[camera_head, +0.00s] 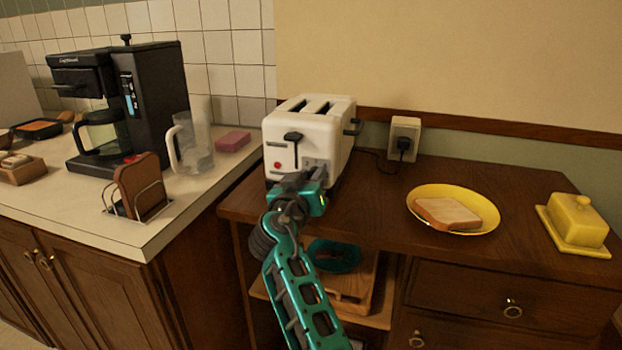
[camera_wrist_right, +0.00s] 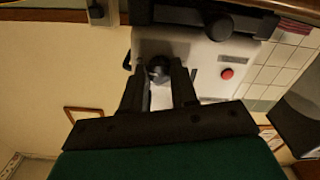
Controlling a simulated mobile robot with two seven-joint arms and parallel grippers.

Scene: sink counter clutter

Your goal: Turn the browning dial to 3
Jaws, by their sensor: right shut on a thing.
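The white two-slot toaster (camera_head: 333,128) stands on the wooden cabinet top, with a black lever (camera_head: 293,137) and a red button (camera_head: 278,165) on its front. My right gripper (camera_head: 312,182) is at the lower right of that front and hides the browning dial in the head view. In the right wrist view the dark round dial (camera_wrist_right: 158,70) sits between the two fingers of my right gripper (camera_wrist_right: 160,78), which are shut on it. The red button also shows there (camera_wrist_right: 227,74). The dial's marks and setting cannot be read. My left gripper is not in view.
A yellow plate (camera_head: 415,208) with bread (camera_head: 447,213) and a yellow butter dish (camera_head: 577,222) are to the right. A wall outlet (camera_head: 405,132) holds the plug. Left are a coffee maker (camera_head: 160,100), clear jug (camera_head: 192,150), pink sponge (camera_head: 233,141) and toast rack (camera_head: 140,190).

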